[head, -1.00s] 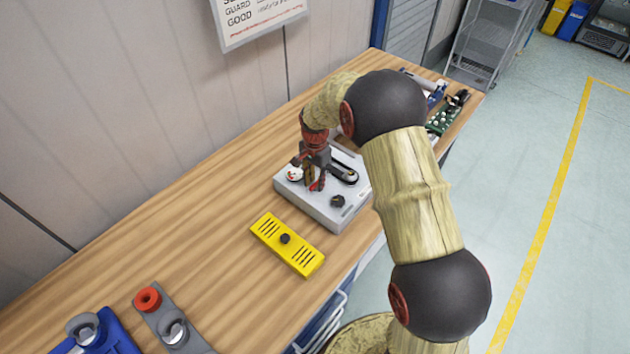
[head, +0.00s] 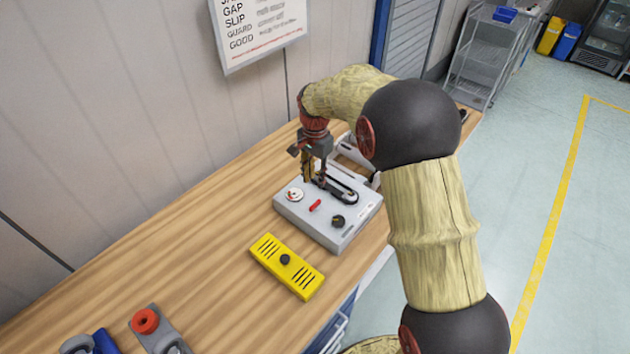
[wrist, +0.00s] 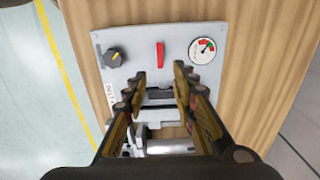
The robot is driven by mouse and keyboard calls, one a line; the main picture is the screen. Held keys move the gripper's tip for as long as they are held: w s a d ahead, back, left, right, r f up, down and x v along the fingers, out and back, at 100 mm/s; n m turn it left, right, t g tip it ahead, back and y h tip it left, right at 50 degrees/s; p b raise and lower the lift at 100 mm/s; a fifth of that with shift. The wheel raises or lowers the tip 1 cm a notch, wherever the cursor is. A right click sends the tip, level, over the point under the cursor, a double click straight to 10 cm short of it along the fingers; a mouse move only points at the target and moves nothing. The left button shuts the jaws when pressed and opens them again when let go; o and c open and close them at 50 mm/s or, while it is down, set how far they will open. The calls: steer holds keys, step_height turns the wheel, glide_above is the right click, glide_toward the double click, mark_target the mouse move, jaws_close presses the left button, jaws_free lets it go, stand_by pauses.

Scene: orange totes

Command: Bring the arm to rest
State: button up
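My gripper (head: 316,172) hangs pointing down over the far part of a light grey machine box (head: 311,229) on the bench. In the wrist view its two fingers (wrist: 160,71) stand apart with nothing held between them. The box carries a round gauge (wrist: 202,50), a red lever (wrist: 160,54) and a dark knob (wrist: 115,57). A dark belt (head: 337,188) on the box is partly hidden behind the fingers. My gripper appears clear of the lever and knob.
A yellow slotted cover (head: 287,266) with a dark knob lies in front of the box on the wooden bench (head: 190,246). A grey plate with a red ring (head: 145,320) is at the near left. A sign (head: 260,32) hangs on the wall behind.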

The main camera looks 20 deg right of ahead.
stand_by(0.5)
steer(key=s+r+n+t+b, duration=0.2)
steer(key=s+r+n, duration=0.1)
steer(key=s, duration=0.8)
steer(key=s+r+n+t+b, duration=0.1)
steer(key=s+r+n+b, duration=0.2)
steer(key=s, duration=0.8)
steer(key=s+r+n+t+b, duration=0.2)
steer(key=s+r+n, duration=0.3)
steer(key=s, duration=0.6)
steer(key=shift+s+d+r+t+b, duration=0.2)
steer(key=shift+s+t+b, duration=0.1)
steer(key=shift+s+b, duration=0.1)
